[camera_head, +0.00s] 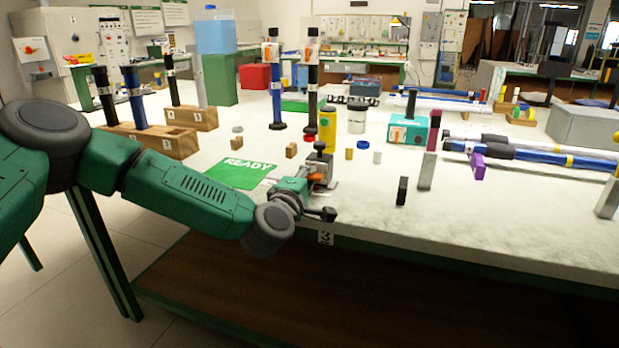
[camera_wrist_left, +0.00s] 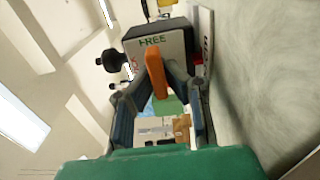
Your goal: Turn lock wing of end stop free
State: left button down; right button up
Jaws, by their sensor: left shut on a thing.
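The end stop (camera_head: 321,162) is a small grey block with a dark knob on top, at the front edge of the table in the head view. In the left wrist view its grey face (camera_wrist_left: 178,45) bears the word FREE in green, with a dark round knob at the left. The orange lock wing (camera_wrist_left: 155,72) stands out from this face, below the word FREE. My left gripper (camera_head: 308,181) is at the end stop, its fingers (camera_wrist_left: 160,80) shut on the wing from both sides. The wing's root is partly hidden. My right gripper is not in view.
A green READY mat (camera_head: 238,173) lies left of the end stop. Small blocks, a yellow cylinder (camera_head: 327,128) and a dark upright block (camera_head: 402,190) stand nearby. Blue rods (camera_head: 540,163) lie at the right. The table front right of the stop is mostly clear.

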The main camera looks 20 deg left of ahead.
pick_arm(q)
jog(key=c, duration=1.6)
grip_release()
jog(key=shift+s+f, duration=0.1)
jog(key=shift+f, duration=0.15)
jog(key=s, duration=1.2)
jog(key=shift+a, duration=0.25)
